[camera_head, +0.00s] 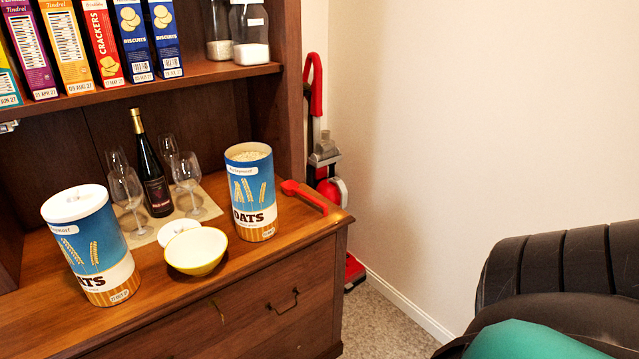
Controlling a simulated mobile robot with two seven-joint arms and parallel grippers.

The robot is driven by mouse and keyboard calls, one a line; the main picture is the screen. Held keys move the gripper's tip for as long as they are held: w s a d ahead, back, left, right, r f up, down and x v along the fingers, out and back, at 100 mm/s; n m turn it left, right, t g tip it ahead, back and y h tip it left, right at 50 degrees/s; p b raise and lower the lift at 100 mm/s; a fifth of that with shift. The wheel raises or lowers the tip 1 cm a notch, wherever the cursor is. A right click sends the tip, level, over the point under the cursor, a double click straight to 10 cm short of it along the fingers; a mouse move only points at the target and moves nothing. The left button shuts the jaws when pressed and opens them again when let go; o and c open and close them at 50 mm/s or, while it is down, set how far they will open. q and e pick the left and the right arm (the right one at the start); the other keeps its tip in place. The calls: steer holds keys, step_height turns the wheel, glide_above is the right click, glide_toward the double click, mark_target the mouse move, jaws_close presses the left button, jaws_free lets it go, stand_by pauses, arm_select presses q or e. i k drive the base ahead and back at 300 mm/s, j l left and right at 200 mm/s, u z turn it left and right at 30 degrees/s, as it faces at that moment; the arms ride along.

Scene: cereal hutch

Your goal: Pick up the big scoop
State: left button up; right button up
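A red scoop-like utensil with a long handle (305,197) lies on the wooden counter at its right end. Its inner end is close beside the open oats canister (252,200), and I cannot tell whether they touch. It is the only scoop I see, so its size cannot be compared with another. Neither of my grippers is in view.
A lidded oats canister (92,250) stands at left. A yellow bowl (196,250) and a white lid (177,229) sit between the canisters. Behind are a wine bottle (155,180) and several glasses.

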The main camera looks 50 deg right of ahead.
mark_target(290, 188)
steer(key=k+l+z, duration=0.1)
steer(key=z, duration=1.3)
